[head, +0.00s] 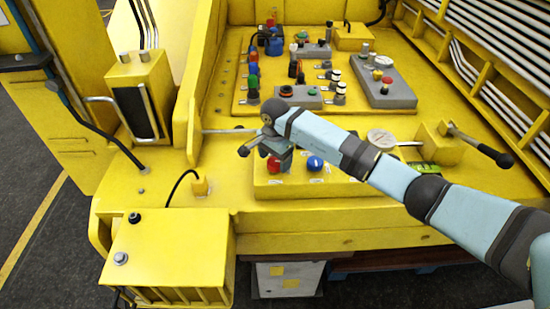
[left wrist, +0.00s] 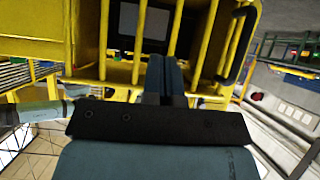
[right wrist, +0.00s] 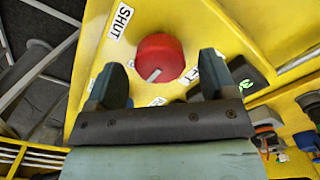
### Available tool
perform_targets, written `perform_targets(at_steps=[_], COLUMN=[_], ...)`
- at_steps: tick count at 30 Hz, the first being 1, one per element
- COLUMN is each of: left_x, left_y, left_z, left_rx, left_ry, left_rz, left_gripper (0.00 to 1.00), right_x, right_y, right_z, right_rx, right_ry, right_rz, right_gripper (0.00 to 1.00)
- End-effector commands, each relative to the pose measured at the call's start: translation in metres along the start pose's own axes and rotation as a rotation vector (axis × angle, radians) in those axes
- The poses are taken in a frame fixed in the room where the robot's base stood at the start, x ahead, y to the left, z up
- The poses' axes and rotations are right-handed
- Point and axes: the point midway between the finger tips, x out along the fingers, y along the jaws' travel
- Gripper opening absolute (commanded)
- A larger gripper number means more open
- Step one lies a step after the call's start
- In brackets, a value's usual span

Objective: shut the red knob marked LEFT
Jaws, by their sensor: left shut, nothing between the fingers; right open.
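The red knob (head: 273,164) sits on a raised yellow panel (head: 345,188) at the front of the machine. In the right wrist view the knob (right wrist: 160,58) is round and red, with a pale pointer line towards its lower left edge. A SHUT label (right wrist: 120,20) lies at its upper left; a partly covered label ending in FT (right wrist: 191,76) lies at its lower right. My right gripper (right wrist: 162,72) is open, one finger to each side of the knob in that view; I cannot tell whether they touch it. My left gripper (left wrist: 168,75) is shut and empty.
A blue knob (head: 315,163) sits just right of the red one. A lever with a dark handle (head: 485,148) stands at the right. Control boxes (head: 385,82) with several buttons lie behind. Yellow bars (left wrist: 200,40) are close to my left gripper.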

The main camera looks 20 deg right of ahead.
Motion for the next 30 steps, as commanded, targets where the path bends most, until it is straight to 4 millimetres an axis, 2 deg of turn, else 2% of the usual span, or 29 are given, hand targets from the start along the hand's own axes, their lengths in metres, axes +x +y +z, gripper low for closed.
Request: perform_targets(at_steps=[4,13,18,20,30], left_x=[-0.0017,-0.0016,-0.0017,-0.0017,0.0026], left_y=[0.0008,0.0021,0.0026,0.0026,0.0032], left_z=[-0.0011,-0.0007,-0.0006,-0.0006,0.0056], left_rx=[-0.002,-0.002,-0.003,-0.003,-0.004], left_ry=[-0.002,-0.003,-0.003,-0.003,-0.003], left_rz=[0.000,0.002,0.003,0.003,0.005], left_gripper=[0.00,0.00,0.00,0.00,0.00], right_x=[0.0099,0.0121,0.0120,0.0119,0.0140], right_y=[0.0002,0.0001,0.0001,0.0001,0.0003], right_z=[0.0001,0.0001,0.0000,0.0000,-0.0010], right_rx=[0.001,0.001,0.001,0.001,0.042], right_ry=[-0.001,0.000,0.000,0.000,0.002], right_rz=[0.000,-0.001,-0.001,-0.001,0.000], right_gripper=[0.78,0.78,0.39,0.29,0.29])
